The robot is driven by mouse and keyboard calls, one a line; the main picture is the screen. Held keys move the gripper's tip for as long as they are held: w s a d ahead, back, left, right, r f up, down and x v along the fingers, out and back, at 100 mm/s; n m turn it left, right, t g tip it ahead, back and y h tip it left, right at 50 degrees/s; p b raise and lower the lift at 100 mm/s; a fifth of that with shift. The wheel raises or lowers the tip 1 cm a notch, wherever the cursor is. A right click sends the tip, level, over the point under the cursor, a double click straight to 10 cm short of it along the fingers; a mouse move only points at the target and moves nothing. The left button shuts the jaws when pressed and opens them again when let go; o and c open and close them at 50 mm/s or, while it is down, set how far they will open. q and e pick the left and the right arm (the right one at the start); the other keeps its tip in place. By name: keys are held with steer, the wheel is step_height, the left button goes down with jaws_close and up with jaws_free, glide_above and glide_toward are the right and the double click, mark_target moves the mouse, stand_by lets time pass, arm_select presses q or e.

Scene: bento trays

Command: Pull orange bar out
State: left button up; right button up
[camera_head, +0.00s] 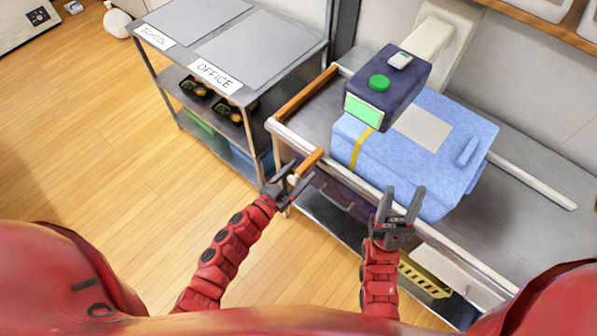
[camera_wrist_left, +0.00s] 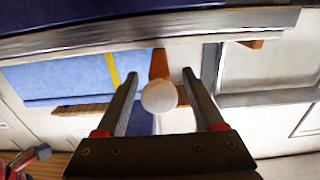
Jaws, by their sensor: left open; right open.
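A short orange bar (camera_head: 311,160) with a pale round knob at its near end juts from the front left of the grey counter in the head view. In the left wrist view the white knob (camera_wrist_left: 159,97) lies between my fingers, with the orange bar (camera_wrist_left: 160,62) behind it. My left gripper (camera_head: 291,177) is open, its fingers on either side of the knob; I cannot tell whether they touch it. My right gripper (camera_head: 404,197) is open and empty, in front of the counter's edge near the blue box.
A shelf cart with an OFFICE label (camera_head: 217,77) holds black trays at left.

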arm_select(q)
steer(key=b+v, duration=0.4)
steer(key=v, duration=1.3)
steer(key=shift+s+a, duration=0.15)
steer(key=shift+s, duration=0.05)
